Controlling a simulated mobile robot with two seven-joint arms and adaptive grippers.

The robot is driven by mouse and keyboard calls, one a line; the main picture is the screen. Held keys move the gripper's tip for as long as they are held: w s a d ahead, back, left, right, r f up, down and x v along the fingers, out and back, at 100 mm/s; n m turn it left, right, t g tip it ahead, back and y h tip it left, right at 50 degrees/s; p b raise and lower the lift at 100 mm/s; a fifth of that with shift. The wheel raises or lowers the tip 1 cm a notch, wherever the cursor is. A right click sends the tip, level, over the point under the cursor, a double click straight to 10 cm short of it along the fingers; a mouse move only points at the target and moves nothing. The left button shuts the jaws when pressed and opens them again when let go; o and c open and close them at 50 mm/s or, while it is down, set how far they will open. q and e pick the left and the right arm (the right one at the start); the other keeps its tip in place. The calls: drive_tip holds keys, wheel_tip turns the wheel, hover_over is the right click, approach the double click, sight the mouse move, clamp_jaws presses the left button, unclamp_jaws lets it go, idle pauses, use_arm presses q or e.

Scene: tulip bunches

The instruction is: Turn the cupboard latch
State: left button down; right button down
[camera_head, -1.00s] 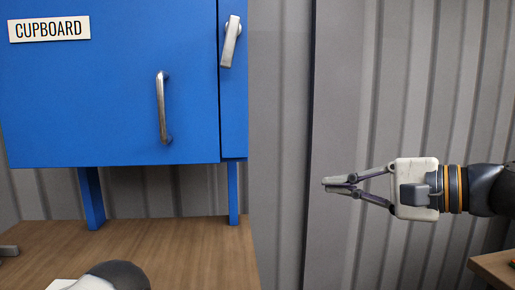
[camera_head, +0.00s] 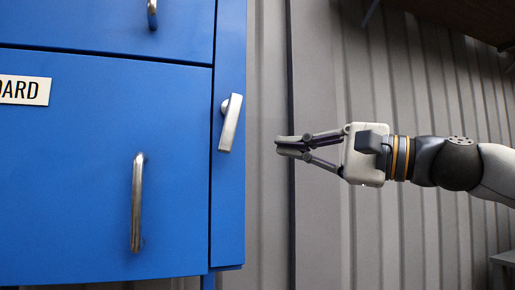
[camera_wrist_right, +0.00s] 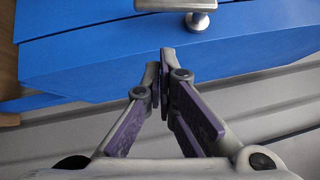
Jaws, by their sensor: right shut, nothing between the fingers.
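The blue cupboard (camera_head: 80,180) fills the left of the head view. Its silver latch (camera_head: 230,123) sits on the narrow right-hand panel, its lever hanging down with a slight tilt. My right gripper (camera_head: 279,146) is shut and empty, to the right of the latch and apart from it, pointing left. In the right wrist view, the shut fingertips (camera_wrist_right: 158,62) are in front of the blue panel, and a silver metal piece, likely the latch (camera_wrist_right: 178,6), shows at the top edge. My left gripper is not in view.
A curved metal handle (camera_head: 137,202) stands out from the cupboard door, left of the latch. Another handle (camera_head: 152,14) is above it. A grey corrugated wall (camera_head: 400,70) is behind my right arm. The space between gripper and latch is clear.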

sight(228, 124)
drive_tip(key=a, duration=0.2)
drive_tip(key=a+r, duration=0.1)
drive_tip(key=a, duration=0.2)
drive_tip(key=shift+s+a+r, duration=0.1)
drive_tip(key=shift+a, duration=0.15)
